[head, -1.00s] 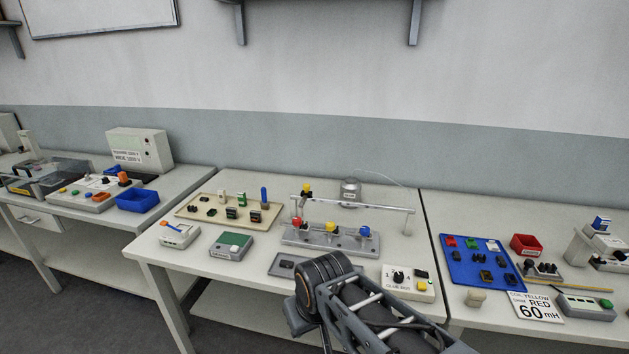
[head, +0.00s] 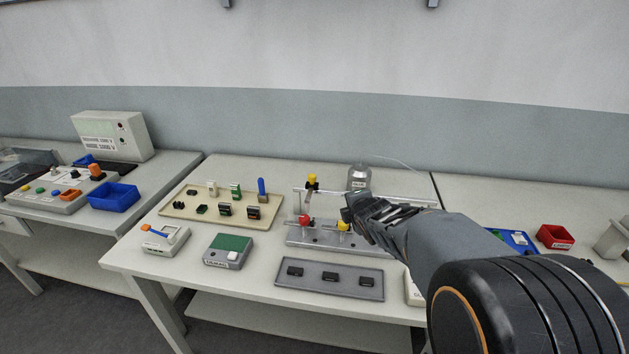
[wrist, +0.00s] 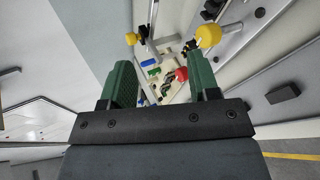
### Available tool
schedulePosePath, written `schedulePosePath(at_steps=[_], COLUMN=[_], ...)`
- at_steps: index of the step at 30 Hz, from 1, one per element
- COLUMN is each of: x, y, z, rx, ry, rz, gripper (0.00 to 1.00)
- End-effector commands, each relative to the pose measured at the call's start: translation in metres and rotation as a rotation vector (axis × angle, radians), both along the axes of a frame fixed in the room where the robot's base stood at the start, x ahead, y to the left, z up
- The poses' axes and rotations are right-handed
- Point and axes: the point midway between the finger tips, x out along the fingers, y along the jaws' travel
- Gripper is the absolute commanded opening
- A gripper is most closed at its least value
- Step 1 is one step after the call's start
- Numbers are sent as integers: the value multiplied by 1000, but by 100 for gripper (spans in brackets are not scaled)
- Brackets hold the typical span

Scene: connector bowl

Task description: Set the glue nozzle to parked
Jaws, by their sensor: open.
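The rail (head: 405,195) runs above the grey clamp fixture (head: 318,233). A yellow-topped piece (head: 312,181), which looks like the glue nozzle, hangs at its left end; its yellow top (wrist: 131,38) shows in the wrist view. The fixture carries a red knob (head: 305,220) and a yellow knob (head: 343,226). My gripper (head: 348,208) hovers over the fixture, right of the nozzle and apart from it. In the wrist view my gripper (wrist: 161,82) is open and empty, with the red knob (wrist: 182,74) seen between its fingers. My arm hides the fixture's right part.
A grey glue pot (head: 358,178) stands behind the rail. A beige tray (head: 180,212) of connectors is at left. A grey tray (head: 300,290) with black parts lies in front. A green-topped box (head: 228,250) stands at front left.

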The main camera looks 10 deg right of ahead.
Motion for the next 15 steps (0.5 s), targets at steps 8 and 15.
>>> schedulePosePath(at_steps=[8, 15], x=[65, 80], y=[-3, 5], z=[-16, -29], rx=[-728, -1122], ry=[-290, -513], rz=[506, 704], gripper=[56, 56])
